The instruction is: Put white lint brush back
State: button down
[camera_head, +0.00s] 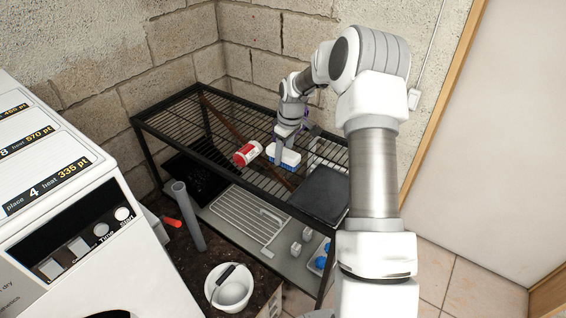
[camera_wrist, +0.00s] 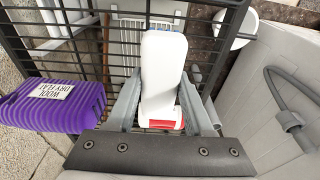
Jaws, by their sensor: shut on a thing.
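The white lint brush (camera_head: 284,155) is at the black wire rack (camera_head: 180,112), with a blue strip along its lower side. In the wrist view the white brush (camera_wrist: 162,65) stands between the fingers of my gripper (camera_wrist: 160,105), which is shut on it. A red-and-white part shows at its near end; I cannot tell if it belongs to the brush. In the head view my gripper (camera_head: 285,143) reaches down from above onto the brush. I cannot tell whether the brush touches the rack.
A red-and-white can (camera_head: 247,152) lies left of the brush. A dark flat panel (camera_head: 320,193) lies at the rack's right end. The white washing machine (camera_head: 75,225) and a white bucket (camera_head: 230,288) stand nearby.

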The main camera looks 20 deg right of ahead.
aim_at(283, 163)
jog(key=shift+f, duration=2)
jog(key=shift+f, duration=0.1)
jog(key=shift+c, duration=1.4)
grip_release()
jog(key=shift+f, duration=0.1)
